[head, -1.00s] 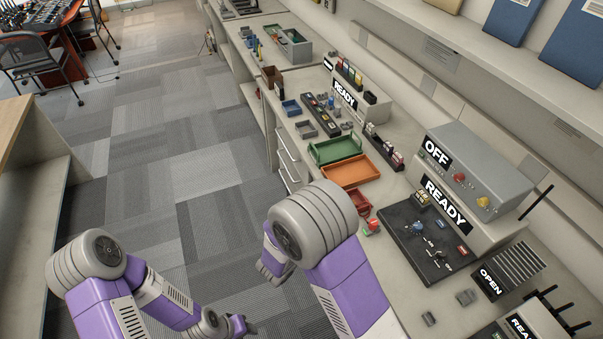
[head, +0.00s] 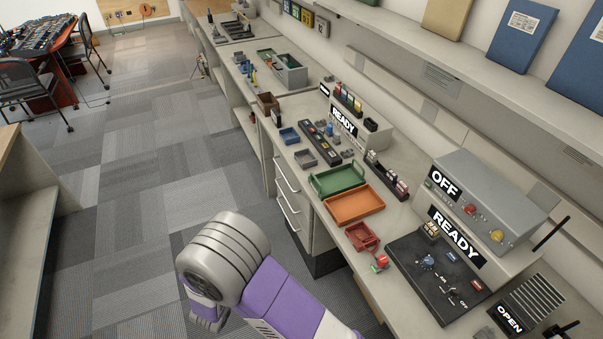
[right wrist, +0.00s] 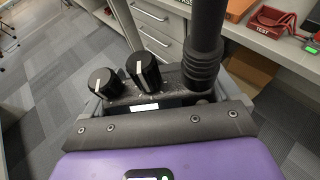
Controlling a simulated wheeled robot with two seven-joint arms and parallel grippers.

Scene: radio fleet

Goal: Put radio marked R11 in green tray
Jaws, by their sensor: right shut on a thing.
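The green tray (head: 338,179) lies on the counter in the head view, and its inside looks empty. A black radio (right wrist: 142,72) with two knobs and a thick antenna fills the middle of the right wrist view. My right gripper (right wrist: 160,103) is shut on this radio, away from the counter and over the floor side. Its marking does not show, so I cannot tell whether it reads R11. In the head view my right arm hides most of that gripper and the radio. My left gripper is out of view.
An orange tray (head: 354,205) lies directly in front of the green one, then a red TEST tray (head: 362,237). Small grey and blue bins (head: 289,136) and a dark rack (head: 321,143) stand beyond. The carpeted floor (head: 140,200) left of the counter is clear.

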